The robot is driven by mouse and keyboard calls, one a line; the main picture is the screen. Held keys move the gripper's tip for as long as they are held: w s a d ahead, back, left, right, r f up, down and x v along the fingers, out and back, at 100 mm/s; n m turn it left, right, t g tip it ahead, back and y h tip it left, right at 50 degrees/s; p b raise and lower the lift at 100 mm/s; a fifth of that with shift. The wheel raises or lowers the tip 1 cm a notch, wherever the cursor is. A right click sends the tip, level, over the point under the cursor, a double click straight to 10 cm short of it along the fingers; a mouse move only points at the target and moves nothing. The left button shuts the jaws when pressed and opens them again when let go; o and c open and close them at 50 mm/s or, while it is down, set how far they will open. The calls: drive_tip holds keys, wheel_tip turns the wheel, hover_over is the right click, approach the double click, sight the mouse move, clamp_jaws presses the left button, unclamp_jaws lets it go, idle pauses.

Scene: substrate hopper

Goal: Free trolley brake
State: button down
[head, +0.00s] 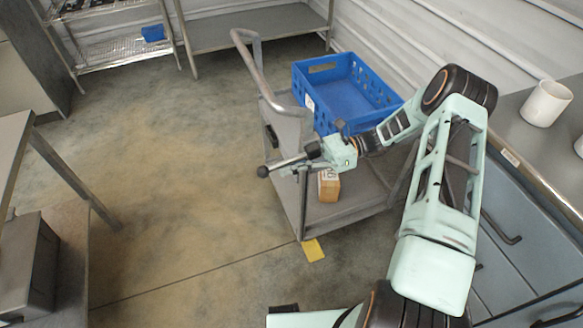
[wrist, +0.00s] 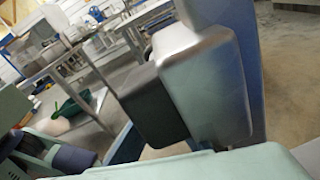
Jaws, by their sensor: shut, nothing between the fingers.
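The grey trolley (head: 345,213) stands on the floor in the middle of the head view, with a curved push handle (head: 251,66) at its left end. A grey rod with a black ball end (head: 263,171) juts out at that end; I cannot tell whether it is the brake lever. A flat yellow piece (head: 313,250) lies low by the trolley's near corner. My gripper (head: 312,151) is shut and empty, beside the rod's inner end; I cannot tell whether they touch. In the wrist view, a silver and dark block, likely my gripper (wrist: 165,100), fills the middle.
A blue crate (head: 311,115) sits on top of the trolley, and a small brown box (head: 328,190) on its lower shelf. A counter with a white mug (head: 546,103) stands at right. A table (head: 15,150) stands at left. The floor left of the trolley is clear.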

drive_tip(key=shift+a+r, duration=0.15)
drive_tip(key=shift+r, duration=0.2)
idle(0.5)
drive_tip(key=w+d+f+b, duration=0.1)
drive_tip(key=d+f+b, duration=0.1)
drive_tip(key=d+f, duration=0.4)
drive_tip(key=v, duration=0.4)
drive_tip(key=shift+s, duration=0.15)
drive_tip(key=shift+f, duration=0.15)
